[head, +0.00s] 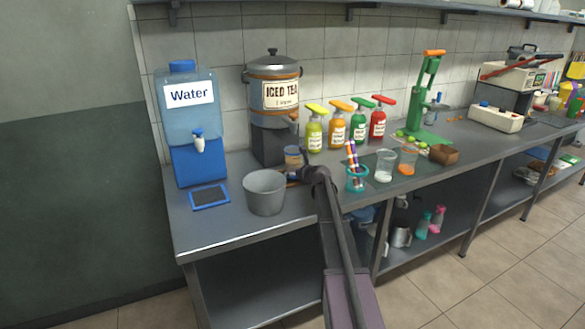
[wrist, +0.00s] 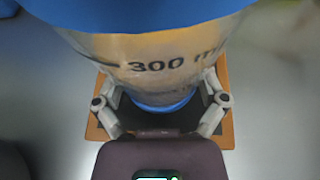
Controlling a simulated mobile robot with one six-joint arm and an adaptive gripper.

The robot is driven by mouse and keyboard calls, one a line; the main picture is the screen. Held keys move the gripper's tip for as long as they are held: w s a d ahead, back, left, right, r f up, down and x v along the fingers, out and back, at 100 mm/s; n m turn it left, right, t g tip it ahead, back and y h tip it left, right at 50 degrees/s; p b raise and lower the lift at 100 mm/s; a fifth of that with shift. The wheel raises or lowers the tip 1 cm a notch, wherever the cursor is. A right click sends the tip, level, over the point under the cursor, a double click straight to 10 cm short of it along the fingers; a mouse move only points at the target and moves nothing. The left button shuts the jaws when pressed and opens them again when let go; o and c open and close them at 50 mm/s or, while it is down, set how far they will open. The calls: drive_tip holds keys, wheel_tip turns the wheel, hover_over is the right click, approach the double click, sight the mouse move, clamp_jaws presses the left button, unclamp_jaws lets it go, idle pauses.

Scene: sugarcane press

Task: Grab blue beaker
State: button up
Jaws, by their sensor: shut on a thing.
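The blue beaker (wrist: 158,62) fills the upper middle of the wrist view. It has a blue rim and base, a see-through wall and a "300" mark. My gripper (wrist: 160,98) is shut around its lower part, with a finger on each side. In the head view the beaker (head: 293,158) stands small in front of the iced tea dispenser, at the end of my arm. My fingers are hard to make out there. An orange-brown square (wrist: 227,110) with a dark middle lies beneath the beaker; I cannot tell whether they touch.
A grey metal bucket (head: 264,193) stands just left of my gripper. The iced tea dispenser (head: 273,95) is behind, and the water dispenser (head: 191,130) at left. A teal holder with straws (head: 356,180) and clear cups (head: 385,166) stand to the right.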

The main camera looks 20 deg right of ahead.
sight(298, 164)
drive_tip(key=shift+r+p, duration=0.4)
drive_tip(key=shift+r+p, duration=1.4)
drive_tip(key=shift+r, duration=0.05)
drive_tip(key=shift+s+d+r+p, duration=0.2)
drive_tip(key=shift+s+d, duration=0.7)
drive_tip(key=shift+s, duration=1.55)
drive_tip(key=shift+s+d+r+p, duration=0.25)
drive_tip(key=shift+s+d, duration=0.7)
drive_tip(key=shift+s, duration=1.5)
drive_tip(key=shift+s+d+r+p, duration=0.2)
drive_tip(key=shift+s+d, duration=0.7)
drive_tip(key=shift+s, duration=1.55)
drive_tip(key=shift+s, duration=0.15)
drive_tip(key=shift+r, duration=0.2)
